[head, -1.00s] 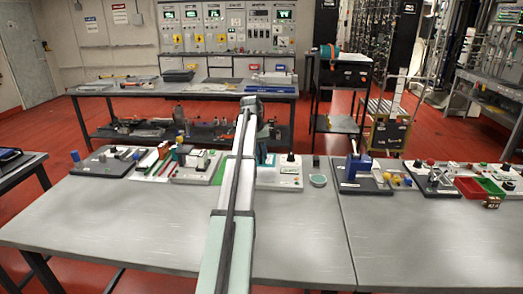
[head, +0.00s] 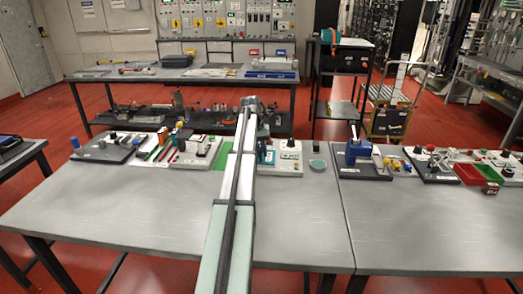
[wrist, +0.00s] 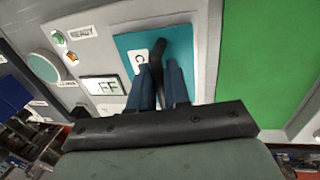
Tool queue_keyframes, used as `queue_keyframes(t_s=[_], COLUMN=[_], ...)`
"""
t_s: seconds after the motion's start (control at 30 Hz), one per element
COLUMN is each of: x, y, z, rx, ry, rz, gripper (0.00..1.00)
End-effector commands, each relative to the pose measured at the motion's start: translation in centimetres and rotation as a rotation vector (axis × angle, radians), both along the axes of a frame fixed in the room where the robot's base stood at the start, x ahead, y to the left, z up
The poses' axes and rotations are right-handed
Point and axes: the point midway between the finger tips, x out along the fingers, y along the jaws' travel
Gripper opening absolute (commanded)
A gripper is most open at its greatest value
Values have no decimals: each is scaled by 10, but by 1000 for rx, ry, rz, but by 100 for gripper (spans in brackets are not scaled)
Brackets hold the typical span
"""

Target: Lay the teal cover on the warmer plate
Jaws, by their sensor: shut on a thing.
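In the wrist view my gripper (wrist: 160,72) is shut on a dark upright handle of the teal cover (wrist: 188,62). The cover is a flat teal square with a white tag marked "C". It appears over a white panel with a small display (wrist: 103,86) and a "READY" label. I cannot tell whether the cover touches the panel or hangs above it. No separate warmer plate can be made out; anything under the cover is hidden.
A green surface (wrist: 260,65) lies beside the cover in the wrist view. In the head view several small stations line the back of the tables, with a small teal dish (head: 317,164) at the white unit's right. The front of the grey table (head: 110,215) is clear.

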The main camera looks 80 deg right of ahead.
Motion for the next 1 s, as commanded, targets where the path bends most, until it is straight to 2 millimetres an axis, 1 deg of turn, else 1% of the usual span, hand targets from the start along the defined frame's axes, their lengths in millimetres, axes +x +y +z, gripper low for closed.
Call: queue_keyframes(t_s=[0.43,0.83,0.87,1.0], x=[0,0,0,0], y=[0,0,0,0], z=[0,-4,-4,-4], rx=[0,0,0,0], ry=[0,0,0,0], rz=[0,0,0,0], gripper=[0,0,20,33])
